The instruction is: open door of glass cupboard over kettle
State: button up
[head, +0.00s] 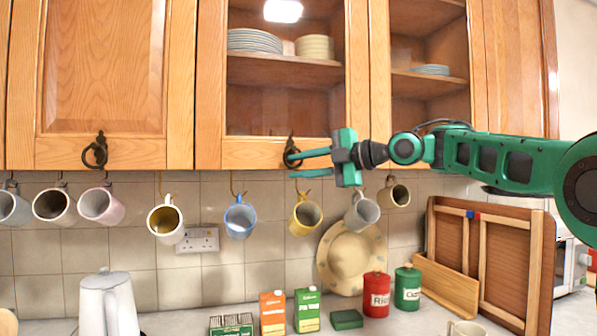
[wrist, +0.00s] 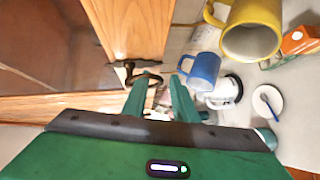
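The glass cupboard door (head: 210,90) has a wooden frame and looks closed. A dark ring handle (head: 291,152) hangs at its lower edge; it also shows in the wrist view (wrist: 131,74). My gripper (head: 292,165) reaches in from the right, its fingers level with the handle. In the wrist view its fingers (wrist: 160,82) are apart, and the ring lies at the left fingertip; whether they touch I cannot tell. The white kettle (head: 108,303) stands on the counter at lower left, below and left of this door.
Several mugs, including a blue mug (head: 240,217) and a yellow mug (head: 304,215), hang on hooks just under the cupboards. A solid wooden door (head: 105,80) is at left, another glass door (head: 378,60) at right. Boxes and a red tin (head: 376,295) stand on the counter.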

grip_shut()
jog(key=shift+f, duration=0.15)
dwell(1.3)
